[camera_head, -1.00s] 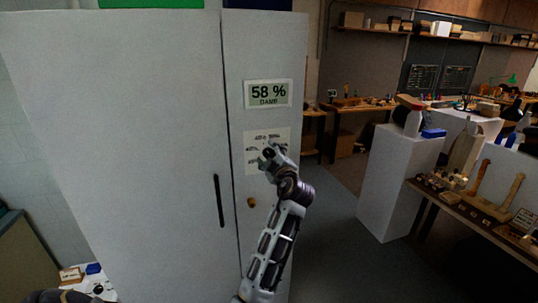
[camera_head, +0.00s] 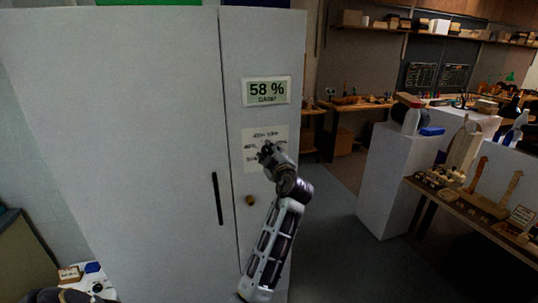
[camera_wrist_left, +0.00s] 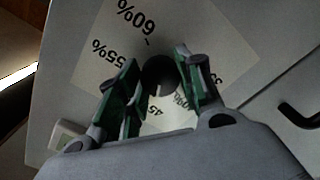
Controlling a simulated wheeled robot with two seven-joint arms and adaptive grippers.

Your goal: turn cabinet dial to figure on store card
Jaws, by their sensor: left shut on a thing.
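The dial (camera_wrist_left: 160,74) is a dark round knob on a white scale plate (camera_wrist_left: 205,40) on the cabinet. A short pale line shows on its lower edge in the left wrist view. The plate reads 60%, 55% and 45, with another figure partly hidden; it also shows in the head view (camera_head: 250,157). My left gripper (camera_wrist_left: 160,82) is shut on the dial, one green-padded finger on each side. In the head view the gripper (camera_head: 266,152) covers the dial. A display (camera_head: 267,91) above reads 58 % DAMP. I cannot make out a store card. My right gripper is out of view.
The tall pale cabinet (camera_head: 120,130) has a black handle (camera_head: 217,198) and a small brass-coloured knob (camera_head: 250,200) below the plate. A white pedestal (camera_head: 392,185) and a bench with wooden parts (camera_head: 475,200) stand at the right. Dark floor lies open between.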

